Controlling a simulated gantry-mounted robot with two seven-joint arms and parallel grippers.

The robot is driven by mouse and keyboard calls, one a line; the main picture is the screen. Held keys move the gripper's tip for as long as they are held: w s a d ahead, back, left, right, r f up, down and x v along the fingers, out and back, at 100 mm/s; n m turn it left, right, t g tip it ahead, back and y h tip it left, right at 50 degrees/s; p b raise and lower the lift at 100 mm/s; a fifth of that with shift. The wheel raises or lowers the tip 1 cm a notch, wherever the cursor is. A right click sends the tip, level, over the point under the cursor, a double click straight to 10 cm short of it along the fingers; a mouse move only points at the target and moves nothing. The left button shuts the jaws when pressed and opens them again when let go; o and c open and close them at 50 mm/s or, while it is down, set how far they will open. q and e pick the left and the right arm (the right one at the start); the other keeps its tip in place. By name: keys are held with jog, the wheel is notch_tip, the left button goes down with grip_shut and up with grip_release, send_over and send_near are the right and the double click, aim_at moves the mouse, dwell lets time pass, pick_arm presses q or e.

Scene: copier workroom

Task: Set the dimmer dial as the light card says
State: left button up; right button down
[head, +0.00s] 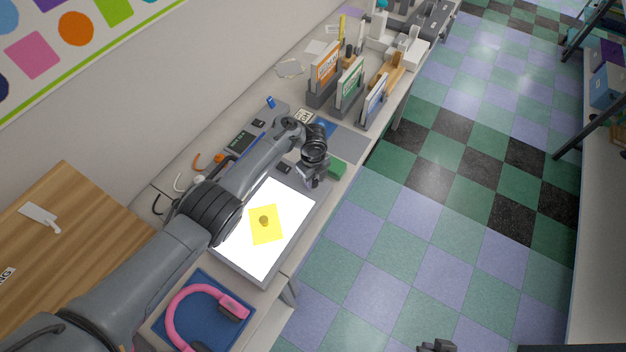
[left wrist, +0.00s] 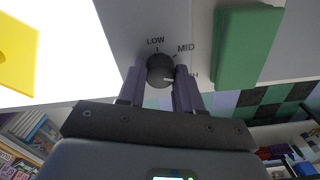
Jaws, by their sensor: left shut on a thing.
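My left gripper (head: 314,180) reaches down at the far right corner of the lit light panel (head: 240,255). In the left wrist view its two fingers (left wrist: 160,88) are shut on the dark round dimmer dial (left wrist: 160,68), one on each side. LOW and MID show above the dial, and a label ending in H is partly hidden by the right finger. A pale mark on the dial's lower right points toward that label. In the head view the dial is hidden by the gripper. I cannot tell which card is the light card. My right gripper (head: 437,346) barely shows at the bottom edge.
A yellow square (head: 257,233) with a small dark object lies on the panel. A green block (head: 337,168) sits beside my left gripper. Pink headphones (head: 172,320) lie on a blue mat. Upright cards (head: 326,66) stand in holders farther along the bench.

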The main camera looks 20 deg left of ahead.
pick_arm(q)
jog(key=shift+m+b, duration=0.55)
jog(key=shift+m, duration=0.55)
jog(key=o, duration=1)
jog(key=shift+o, duration=0.2)
jog(key=shift+r, duration=0.55)
notch_tip(320, 180, up, 10)
jog(key=p, duration=0.3)
jog(key=shift+f+p, duration=0.15)
jog(key=shift+p, duration=0.25)
